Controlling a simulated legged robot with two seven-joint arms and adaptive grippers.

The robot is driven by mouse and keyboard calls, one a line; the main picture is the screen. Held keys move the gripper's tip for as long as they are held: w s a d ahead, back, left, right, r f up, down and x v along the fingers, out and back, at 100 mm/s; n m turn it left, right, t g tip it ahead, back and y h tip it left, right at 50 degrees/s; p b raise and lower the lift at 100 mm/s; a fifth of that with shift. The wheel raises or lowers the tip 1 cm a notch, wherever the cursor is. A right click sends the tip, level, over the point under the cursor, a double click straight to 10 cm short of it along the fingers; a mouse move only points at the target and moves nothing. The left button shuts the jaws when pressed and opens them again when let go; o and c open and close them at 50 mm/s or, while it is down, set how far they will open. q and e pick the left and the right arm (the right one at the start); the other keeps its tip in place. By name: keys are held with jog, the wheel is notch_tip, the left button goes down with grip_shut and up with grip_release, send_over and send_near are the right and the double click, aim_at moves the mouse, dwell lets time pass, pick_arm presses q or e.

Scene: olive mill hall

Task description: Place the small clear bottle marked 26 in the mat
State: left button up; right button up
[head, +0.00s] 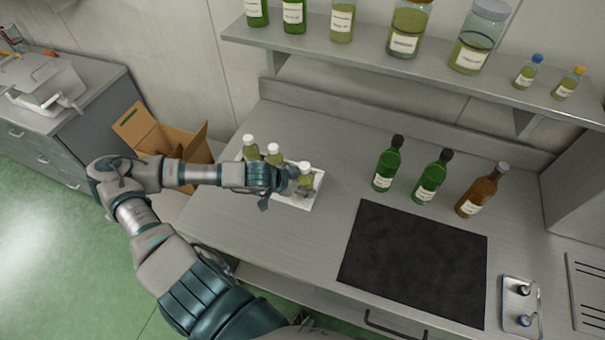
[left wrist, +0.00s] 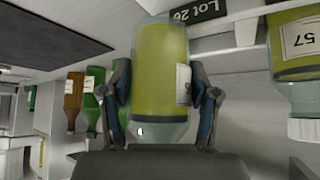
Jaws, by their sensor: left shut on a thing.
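My left gripper (head: 297,184) is shut on a small clear bottle of yellow-green liquid with a white cap (head: 306,179), at the right end of a white tray (head: 318,188). In the left wrist view the gripper's fingers (left wrist: 160,108) sit on both sides of this bottle (left wrist: 158,70). Its label is turned mostly aside, so the full number cannot be read. A dark tag reading "Lot 26" (left wrist: 198,12) is beside it. The black mat (head: 415,262) lies flat and empty on the counter, right of the tray. My right gripper is not in view.
Two similar bottles (head: 273,153) (head: 250,146) stand left of the held one; a neighbour marked 57 (left wrist: 298,45) is close. Two green bottles (head: 387,164) (head: 432,177) and a brown bottle (head: 482,191) stand behind the mat. A metal tray (head: 508,324) is right of it.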

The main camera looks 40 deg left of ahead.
pick_arm(q)
jog(key=w+a, duration=0.1)
jog(key=w, duration=0.1)
jog(key=w+a+p, duration=0.1)
jog(key=a, duration=0.1)
jog(key=w+a, duration=0.2)
jog(key=shift+w+f, duration=0.3)
notch_tip(320, 180, down, 3)
jog(key=shift+w+p, duration=0.15)
jog(key=shift+p, duration=0.45)
jog(key=shift+f, duration=0.25)
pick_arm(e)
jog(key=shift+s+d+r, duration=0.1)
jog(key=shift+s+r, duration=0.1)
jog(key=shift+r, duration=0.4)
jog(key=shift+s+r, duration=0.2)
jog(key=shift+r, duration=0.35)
pick_arm(q)
jog(key=o, duration=1.2)
jog(key=shift+f, duration=0.15)
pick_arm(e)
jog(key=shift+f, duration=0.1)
